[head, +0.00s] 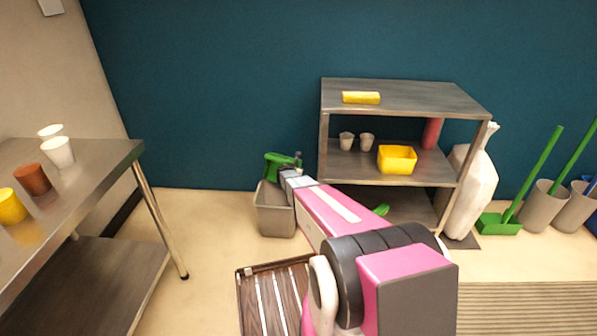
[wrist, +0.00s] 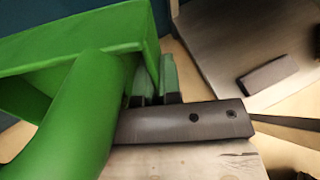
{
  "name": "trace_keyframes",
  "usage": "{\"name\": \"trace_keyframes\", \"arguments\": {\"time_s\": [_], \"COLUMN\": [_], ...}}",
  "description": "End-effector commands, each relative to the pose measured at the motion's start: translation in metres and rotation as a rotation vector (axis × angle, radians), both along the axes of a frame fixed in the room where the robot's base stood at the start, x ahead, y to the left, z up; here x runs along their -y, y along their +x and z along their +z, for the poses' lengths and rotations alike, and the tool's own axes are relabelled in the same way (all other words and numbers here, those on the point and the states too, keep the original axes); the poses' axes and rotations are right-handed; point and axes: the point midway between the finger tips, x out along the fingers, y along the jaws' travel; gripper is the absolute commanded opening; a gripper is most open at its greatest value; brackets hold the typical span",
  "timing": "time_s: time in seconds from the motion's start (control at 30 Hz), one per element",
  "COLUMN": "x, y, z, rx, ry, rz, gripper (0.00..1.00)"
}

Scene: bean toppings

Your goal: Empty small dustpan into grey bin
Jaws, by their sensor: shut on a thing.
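In the head view the small green dustpan (head: 277,163) is at the end of my arm, above the grey bin (head: 274,215), which stands on the floor against the blue wall. My gripper (head: 291,170) is shut on the dustpan and looks to be just over the bin's rim. In the wrist view the green dustpan (wrist: 75,110) fills the left side, close to my gripper's fingers (wrist: 155,80). The dustpan looks tilted there. Its contents and the inside of the bin cannot be made out.
A metal shelf unit (head: 400,97) stands right of the bin, with a yellow tub (head: 397,158) and cups. A metal table (head: 95,165) with cups is at left. A slatted wooden item (head: 278,295) lies in front. Large green dustpan (head: 500,224) and grey containers stand far right.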

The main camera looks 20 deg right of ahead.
Motion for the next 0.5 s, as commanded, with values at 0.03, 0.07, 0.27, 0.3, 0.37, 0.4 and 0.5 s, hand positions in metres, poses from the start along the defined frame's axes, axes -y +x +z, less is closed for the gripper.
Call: {"name": "trace_keyframes", "arguments": {"time_s": [0.03,0.07,0.27,0.3,0.37,0.4,0.5], "x": [-0.002,-0.003,-0.009,-0.010,-0.013,-0.014,-0.017], "y": [-0.003,-0.003,-0.011,-0.013,-0.015,-0.016,-0.020], "z": [0.000,0.000,-0.002,-0.003,-0.003,-0.004,-0.006], "rx": [0.017,0.028,0.103,0.118,0.144,0.159,0.196], "ry": [-0.016,-0.024,-0.086,-0.099,-0.117,-0.129,-0.162], "rz": [0.002,0.001,0.001,0.001,0.003,0.003,0.001], "gripper": [0.00,0.00,0.00,0.00,0.00,0.00,0.00]}}
